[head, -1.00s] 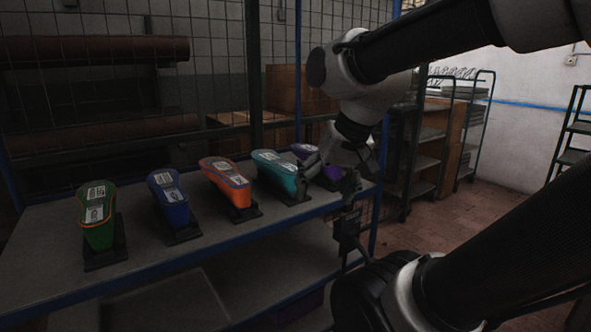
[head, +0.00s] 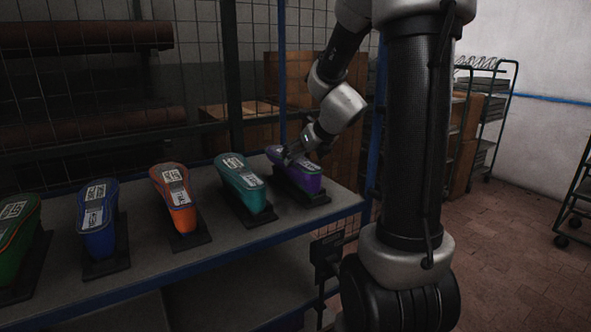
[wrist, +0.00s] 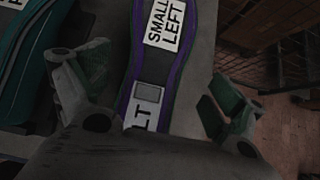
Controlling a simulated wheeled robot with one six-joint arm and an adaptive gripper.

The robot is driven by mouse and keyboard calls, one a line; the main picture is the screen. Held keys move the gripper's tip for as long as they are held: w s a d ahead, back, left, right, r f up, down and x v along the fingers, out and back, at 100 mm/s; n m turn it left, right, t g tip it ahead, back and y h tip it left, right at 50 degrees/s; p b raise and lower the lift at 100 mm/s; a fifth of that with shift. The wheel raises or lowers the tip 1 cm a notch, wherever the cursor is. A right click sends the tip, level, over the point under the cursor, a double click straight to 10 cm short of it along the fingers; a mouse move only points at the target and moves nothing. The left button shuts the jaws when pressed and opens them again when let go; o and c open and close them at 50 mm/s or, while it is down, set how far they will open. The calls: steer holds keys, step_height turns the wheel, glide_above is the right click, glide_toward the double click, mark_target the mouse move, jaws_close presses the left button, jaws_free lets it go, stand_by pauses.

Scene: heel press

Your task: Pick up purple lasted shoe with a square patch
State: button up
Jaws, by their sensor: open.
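The purple lasted shoe (head: 303,176) sits on a dark stand at the right end of the shelf's row, sole up, with white labels. In the wrist view the purple shoe (wrist: 183,65) shows a "SMALL LEFT" label and a grey square patch (wrist: 148,92) on its dark sole. My gripper (head: 287,155) is at the shoe's far, upper end, partly covering it. In the wrist view my open gripper (wrist: 158,84) has one finger on each side of the shoe, with visible gaps. Nothing is held.
A teal shoe (head: 240,182) stands just left of the purple one, near my left finger. Orange (head: 174,195), blue (head: 97,222) and green (head: 17,240) shoes stand further left. A wire mesh wall and blue post (head: 375,140) bound the shelf. Shelf surface is bare to the right.

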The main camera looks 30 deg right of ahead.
steer(key=x, duration=0.4)
steer(key=shift+w+a, duration=0.1)
steer(key=shift+a, duration=0.15)
steer(key=c, duration=1.6)
